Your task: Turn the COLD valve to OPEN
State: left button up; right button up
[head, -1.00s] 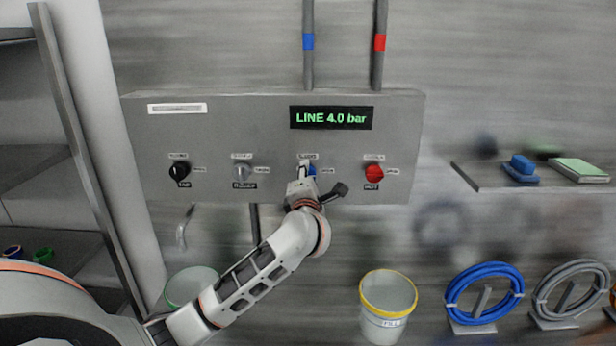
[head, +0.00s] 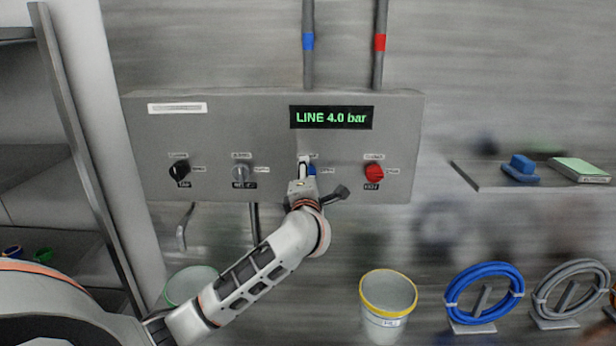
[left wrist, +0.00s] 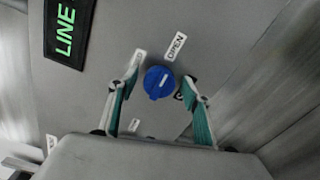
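The COLD valve is taken to be the blue knob (head: 312,170) on the grey panel, under the blue-banded pipe; its name label is hidden. In the left wrist view the blue knob (left wrist: 158,83) lies between the two fingertips of my left gripper (left wrist: 161,84). A gap shows on each side, so the gripper looks open around it. A ridge on the knob shows at its lower edge. The OPEN label (left wrist: 175,46) is just above the knob there. In the head view my left gripper (head: 305,173) partly covers the knob. My right gripper is not in view.
The red knob (head: 373,172) is to the right on the panel (head: 270,150); grey (head: 241,172) and black (head: 179,170) knobs are to the left. The display (head: 331,118) reads LINE 4.0 bar. A yellow-rimmed bucket (head: 386,310) stands below.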

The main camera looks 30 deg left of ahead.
pick_arm(q)
jog(key=v, duration=1.2)
dwell(0.4)
